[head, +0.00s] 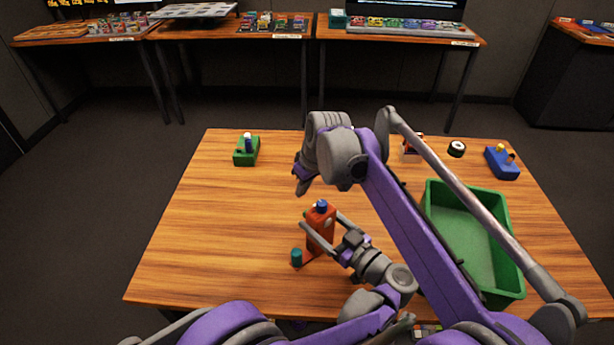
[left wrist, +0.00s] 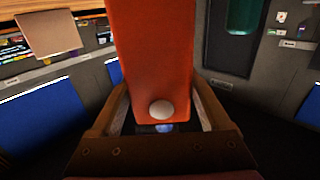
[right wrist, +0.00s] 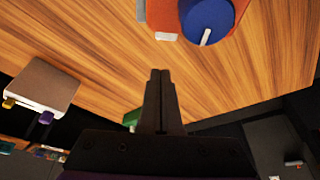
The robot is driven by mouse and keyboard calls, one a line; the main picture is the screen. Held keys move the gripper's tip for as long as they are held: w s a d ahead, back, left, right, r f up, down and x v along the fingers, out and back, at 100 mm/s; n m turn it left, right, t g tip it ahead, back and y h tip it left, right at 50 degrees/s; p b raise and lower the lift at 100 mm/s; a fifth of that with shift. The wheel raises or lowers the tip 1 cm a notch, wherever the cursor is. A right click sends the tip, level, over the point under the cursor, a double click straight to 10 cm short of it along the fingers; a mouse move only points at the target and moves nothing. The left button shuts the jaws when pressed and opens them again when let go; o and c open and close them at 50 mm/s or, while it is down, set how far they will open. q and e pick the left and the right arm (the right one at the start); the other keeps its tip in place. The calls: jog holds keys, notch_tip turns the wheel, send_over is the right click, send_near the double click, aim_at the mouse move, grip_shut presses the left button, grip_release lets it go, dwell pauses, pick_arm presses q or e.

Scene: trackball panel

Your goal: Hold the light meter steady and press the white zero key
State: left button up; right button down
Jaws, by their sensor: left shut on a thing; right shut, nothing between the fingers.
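The light meter is an upright orange-red body (head: 320,230) with a blue dial (head: 321,204) on top, near the table's front middle. My left gripper (head: 322,228) is shut on it from the right side. In the left wrist view the orange body (left wrist: 155,50) stands between the fingers, with a round white key (left wrist: 161,109) low on its face. My right gripper (head: 302,188) is shut and empty above the table, behind the meter. In the right wrist view its closed fingertips (right wrist: 160,75) are apart from the meter (right wrist: 167,18) and its blue dial (right wrist: 208,16).
A teal cylinder (head: 297,258) stands just left of the meter. A green tray (head: 436,222) lies at the right, partly behind my right arm. A green block (head: 246,157) is back left; a blue block (head: 502,165) and a black roll (head: 457,149) are back right.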

jog(key=shift+s+d+r, duration=0.2)
jog(key=shift+s+d, duration=1.2)
jog(key=shift+d, duration=0.05)
jog(key=shift+s+d, duration=0.7)
jog(key=shift+s, duration=0.05)
jog(key=w+a, duration=0.3)
notch_tip(320, 180, up, 10)
send_over(320, 202)
jog(key=w, duration=0.3)
jog(key=shift+w+a+f, duration=0.1)
jog(key=shift+a+f, duration=0.1)
jog(key=shift+a, duration=0.15)
